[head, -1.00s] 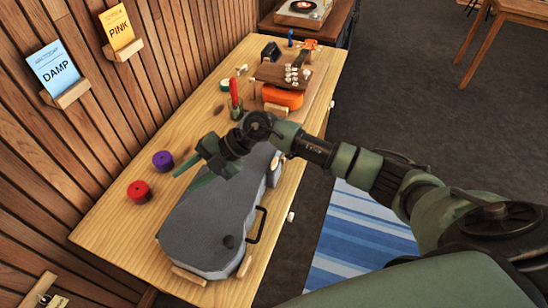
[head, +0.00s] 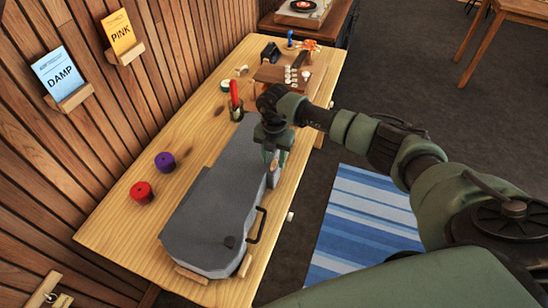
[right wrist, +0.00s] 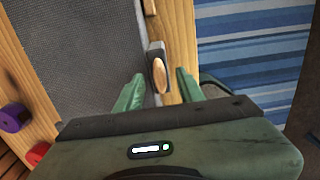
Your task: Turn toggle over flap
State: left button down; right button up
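A grey instrument case (head: 212,210) lies on the wooden workbench, closed. On its right side, near the narrow end, is a small dark flap (head: 275,176) with an oval tan wooden toggle (right wrist: 160,75), clear in the right wrist view. The toggle looks roughly lengthwise in that view. My right gripper (head: 272,158) points down over this side of the case. In the right wrist view its fingers (right wrist: 158,88) are apart, one on each side of the toggle's line, with nothing held between them. I cannot tell whether they touch it. My left gripper is not in view.
A purple spool (head: 165,161) and a red spool (head: 142,192) sit left of the case. A cup with a red-handled tool (head: 235,95) stands beyond it. A black handle (head: 257,225) sticks out from the case's right side. A striped rug (head: 365,225) lies on the floor.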

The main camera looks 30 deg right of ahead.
jog(key=shift+f, duration=0.5)
grip_shut()
